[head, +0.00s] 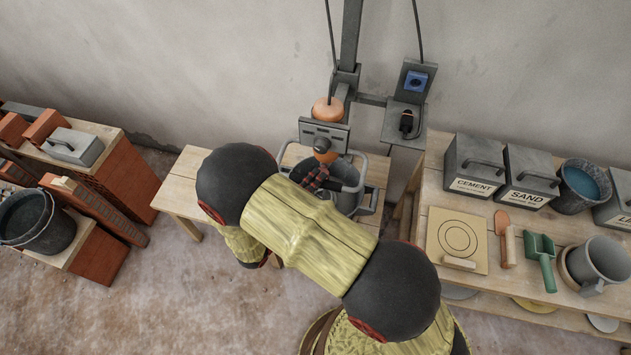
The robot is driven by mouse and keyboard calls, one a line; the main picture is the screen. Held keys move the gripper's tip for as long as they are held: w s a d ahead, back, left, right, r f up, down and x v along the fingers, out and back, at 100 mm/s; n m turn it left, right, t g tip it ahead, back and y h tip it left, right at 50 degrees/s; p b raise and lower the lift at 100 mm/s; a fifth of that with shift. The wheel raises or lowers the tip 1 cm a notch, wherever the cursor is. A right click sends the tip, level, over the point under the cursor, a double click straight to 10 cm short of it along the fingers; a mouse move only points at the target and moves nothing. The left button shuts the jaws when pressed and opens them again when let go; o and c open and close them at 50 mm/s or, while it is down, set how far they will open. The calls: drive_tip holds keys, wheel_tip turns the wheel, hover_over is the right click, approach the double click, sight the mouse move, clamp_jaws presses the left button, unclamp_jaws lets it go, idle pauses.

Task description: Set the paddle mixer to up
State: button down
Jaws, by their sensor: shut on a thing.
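The paddle mixer (325,134) hangs on a dark upright post against the wall. It has an orange body on top, a grey plate, an orange-brown part below the plate and a grey tubular handle frame at the sides. A dark bucket (347,200) stands under it on a wooden table. My gripper (322,172) is at the mixer's lower part, above the bucket's mouth, and is shut on the mixer. The exact grip point is small and partly hidden by my arm. The paddle end is hidden, so I cannot tell how deep it sits.
A wooden bench (437,197) at right holds a cement box (473,165), a sand box (530,177), a water bucket (582,187), a trowel (505,238), a green scoop (541,260) and a grey pail (603,261). Bricks and another bucket (37,222) stand at left. A socket bracket (405,110) juts out right of the post.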

wheel_tip(320, 180, up, 32)
drive_tip(key=p, duration=2.6)
drive_tip(key=shift+f, duration=0.2)
drive_tip(key=shift+w+a+r, duration=0.1)
drive_tip(key=shift+r, duration=0.05)
drive_tip(key=c, duration=1.9)
unclamp_jaws()
drive_tip(key=shift+o, duration=1.4)
drive_tip(key=v, duration=1.2)
